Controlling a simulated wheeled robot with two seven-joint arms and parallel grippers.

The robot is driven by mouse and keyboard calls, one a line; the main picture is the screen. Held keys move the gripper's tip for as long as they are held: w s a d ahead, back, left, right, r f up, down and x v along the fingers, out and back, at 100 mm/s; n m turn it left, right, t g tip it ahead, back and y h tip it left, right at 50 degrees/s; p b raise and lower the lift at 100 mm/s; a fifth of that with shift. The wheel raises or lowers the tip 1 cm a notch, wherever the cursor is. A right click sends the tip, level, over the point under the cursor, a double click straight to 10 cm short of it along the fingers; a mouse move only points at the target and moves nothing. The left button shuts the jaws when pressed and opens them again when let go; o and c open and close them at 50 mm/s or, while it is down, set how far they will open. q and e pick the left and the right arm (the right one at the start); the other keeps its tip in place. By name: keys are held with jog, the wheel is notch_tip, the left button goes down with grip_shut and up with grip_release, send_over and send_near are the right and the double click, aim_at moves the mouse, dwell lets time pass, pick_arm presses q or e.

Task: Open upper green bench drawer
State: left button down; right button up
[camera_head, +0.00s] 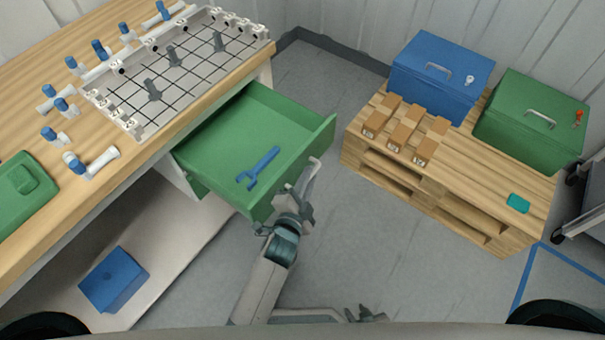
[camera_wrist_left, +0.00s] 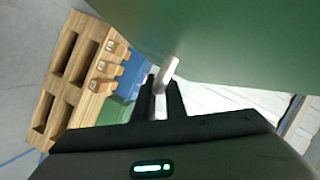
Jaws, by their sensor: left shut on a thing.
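The upper green bench drawer (camera_head: 225,150) is pulled well out from under the wooden benchtop, and its inside shows in the head view. A blue wrench-like tool (camera_head: 258,168) lies in it. The drawer's pale handle (camera_head: 308,178) is on its front. My left gripper (camera_head: 290,205) is at the drawer front, shut on the handle. In the left wrist view the two dark fingers (camera_wrist_left: 162,95) close around the light handle bar (camera_wrist_left: 169,70), with the green drawer front (camera_wrist_left: 230,40) above. My right gripper (camera_head: 367,315) is low in the head view, away from the drawer; its opening is unclear.
The bench (camera_head: 110,180) carries a grid tray (camera_head: 185,75) and several blue-and-white fittings. A blue box (camera_head: 114,280) sits on the lower shelf. A pallet (camera_head: 440,195) to the right bears blue and green boxes and small cartons. Grey floor is clear between drawer and pallet.

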pick_arm(q)
jog(key=c, duration=2.1)
grip_release()
pick_arm(e)
jog(key=shift+s, duration=0.15)
jog(key=shift+f, duration=0.1)
